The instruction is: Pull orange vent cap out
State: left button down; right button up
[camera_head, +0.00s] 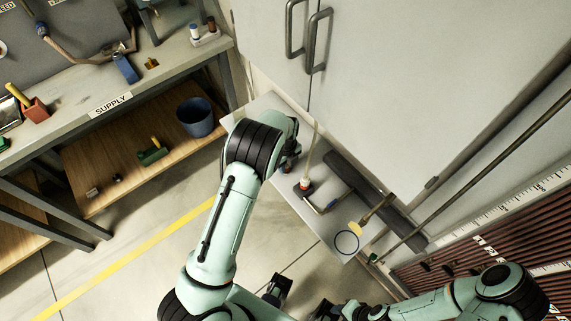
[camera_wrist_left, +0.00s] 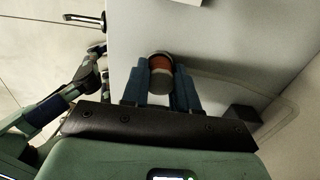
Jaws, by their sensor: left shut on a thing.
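The orange vent cap (camera_wrist_left: 160,64) shows in the left wrist view as a short cylinder with an orange-brown side and a grey end face. My left gripper (camera_wrist_left: 161,78) is shut on it, with one blue finger on each side. In the head view my left gripper (camera_head: 288,164) is at the left part of the pale ledge, mostly hidden behind my arm. The cap cannot be made out there. Whether it is still seated in anything is hidden. My right arm comes in at the lower right; its gripper (camera_head: 322,309) is dark and cut by the bottom edge.
A grey cabinet (camera_head: 400,80) rises behind. A supply bench (camera_head: 110,100) stands left. Open floor lies between.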

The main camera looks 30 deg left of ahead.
pick_arm(q)
jog(key=shift+r, duration=0.15)
jog(key=shift+r+p, duration=1.15)
jog(key=shift+r, duration=1.05)
pick_arm(e)
jog(key=shift+w+r, duration=0.3)
jog(key=shift+r, duration=0.35)
jog(key=shift+w+r, duration=0.3)
jog(key=shift+r, duration=0.3)
